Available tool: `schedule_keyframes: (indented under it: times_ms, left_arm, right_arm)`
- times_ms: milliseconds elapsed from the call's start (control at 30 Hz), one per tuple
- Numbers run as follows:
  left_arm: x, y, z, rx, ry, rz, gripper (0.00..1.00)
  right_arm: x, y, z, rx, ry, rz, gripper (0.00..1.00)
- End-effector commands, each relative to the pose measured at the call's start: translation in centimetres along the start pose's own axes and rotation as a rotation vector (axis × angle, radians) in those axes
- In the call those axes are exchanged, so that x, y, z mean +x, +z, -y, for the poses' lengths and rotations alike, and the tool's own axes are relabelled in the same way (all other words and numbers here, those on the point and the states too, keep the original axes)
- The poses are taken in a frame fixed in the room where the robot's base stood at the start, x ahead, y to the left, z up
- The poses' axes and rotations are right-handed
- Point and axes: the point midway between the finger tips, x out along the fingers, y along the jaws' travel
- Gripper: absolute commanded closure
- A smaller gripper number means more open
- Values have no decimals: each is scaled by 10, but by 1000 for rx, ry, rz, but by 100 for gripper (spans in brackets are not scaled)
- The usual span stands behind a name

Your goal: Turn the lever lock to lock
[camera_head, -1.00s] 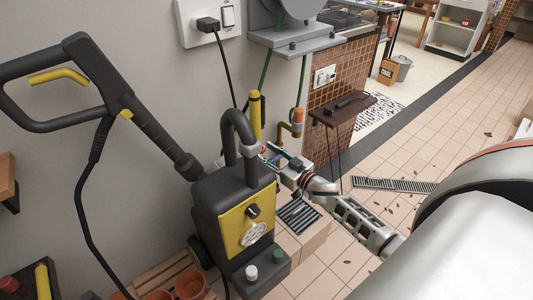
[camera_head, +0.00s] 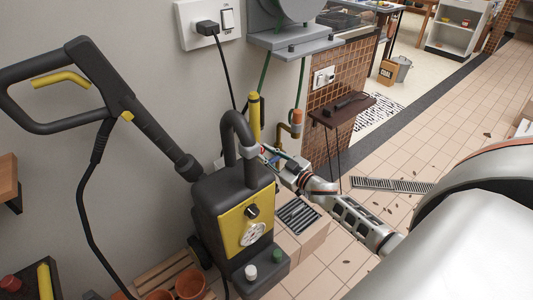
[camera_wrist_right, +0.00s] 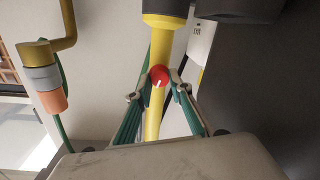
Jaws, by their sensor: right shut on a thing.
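A round red knob with a short white mark, which I take to be the lever lock (camera_wrist_right: 158,77), sits on a yellow post (camera_wrist_right: 157,114) in the right wrist view. The two green-sided fingers of my right gripper (camera_wrist_right: 159,90) reach up on either side of it and are shut on it. In the head view my right gripper (camera_head: 268,153) is behind the pressure washer's black handle, and the knob is too small to make out there. The yellow post (camera_head: 254,116) stands upright behind that handle. My left gripper is out of view.
The pressure washer (camera_head: 207,199) stands close on the left of my right gripper. A copper-coloured pipe with an orange fitting (camera_head: 297,117) is just right of it. A small brown shelf (camera_head: 329,116) juts out further right. The tiled floor (camera_head: 445,145) is mostly open.

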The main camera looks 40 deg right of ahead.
Motion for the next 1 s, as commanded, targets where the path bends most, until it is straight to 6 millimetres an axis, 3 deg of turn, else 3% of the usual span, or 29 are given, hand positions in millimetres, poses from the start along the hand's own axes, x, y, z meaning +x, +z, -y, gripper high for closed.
schedule_keyframes:
  times_ms: [600,1000]
  left_arm:
    - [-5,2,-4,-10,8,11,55]
    - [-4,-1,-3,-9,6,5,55]
  right_arm:
    - [0,-1,1,-558,-3,42,100]
    - [0,-1,2,-765,-4,57,100]
